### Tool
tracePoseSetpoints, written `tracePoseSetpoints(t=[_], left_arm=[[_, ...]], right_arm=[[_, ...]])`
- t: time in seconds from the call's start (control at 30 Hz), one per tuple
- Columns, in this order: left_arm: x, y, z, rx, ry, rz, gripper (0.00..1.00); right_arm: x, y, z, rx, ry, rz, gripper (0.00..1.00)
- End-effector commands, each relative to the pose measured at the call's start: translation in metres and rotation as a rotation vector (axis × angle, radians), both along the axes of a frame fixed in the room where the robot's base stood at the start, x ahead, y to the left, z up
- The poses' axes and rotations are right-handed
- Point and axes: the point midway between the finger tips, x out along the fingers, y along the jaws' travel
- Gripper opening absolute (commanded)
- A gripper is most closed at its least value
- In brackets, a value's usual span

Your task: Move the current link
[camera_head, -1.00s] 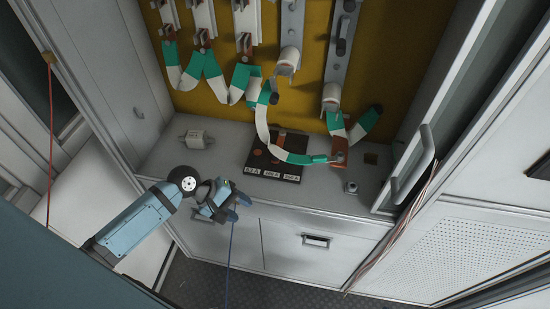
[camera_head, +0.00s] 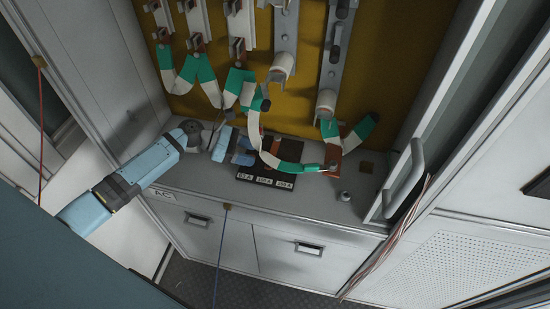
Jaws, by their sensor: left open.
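A green-and-white banded link (camera_head: 254,128) hangs from the panel. It curves down over a dark block with labels (camera_head: 264,180) on the cabinet ledge and runs right to a copper piece (camera_head: 333,157). Whether the link's end is joined to the copper piece is too small to tell. My left gripper (camera_head: 249,149) is open, just left of the link's lower bend and above the block's rear left part. Touching or apart, I cannot tell. My right gripper is out of view.
Other banded links (camera_head: 194,72) and metal holders (camera_head: 283,40) hang on the yellow panel (camera_head: 305,85). A small metal part (camera_head: 345,196) stands at the ledge's right. A door handle (camera_head: 405,180) juts out at the right. Drawers (camera_head: 308,248) lie below.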

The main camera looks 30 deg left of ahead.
Motion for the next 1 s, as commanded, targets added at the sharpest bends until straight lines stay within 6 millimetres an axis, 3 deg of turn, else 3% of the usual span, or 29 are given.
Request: tracePoseSetpoints(t=[0.2, 0.4, 0.8, 0.83, 1.0], left_arm=[[0.017, -0.039, -0.016, -0.001, -0.001, 0.000, 0.51], [0.026, -0.061, -0.027, 0.000, 0.000, 0.001, 0.51], [0.028, -0.069, -0.031, 0.002, -0.001, -0.001, 0.51], [0.028, -0.069, -0.031, 0.002, -0.001, -0.001, 0.48], [0.028, -0.069, -0.031, 0.002, -0.001, -0.001, 0.09]], right_arm=[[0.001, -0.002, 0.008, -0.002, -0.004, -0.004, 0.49], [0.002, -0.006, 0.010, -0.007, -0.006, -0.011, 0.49], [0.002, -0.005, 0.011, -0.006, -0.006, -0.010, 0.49], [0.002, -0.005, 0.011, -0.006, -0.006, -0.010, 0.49], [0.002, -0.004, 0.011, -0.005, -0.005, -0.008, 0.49]])
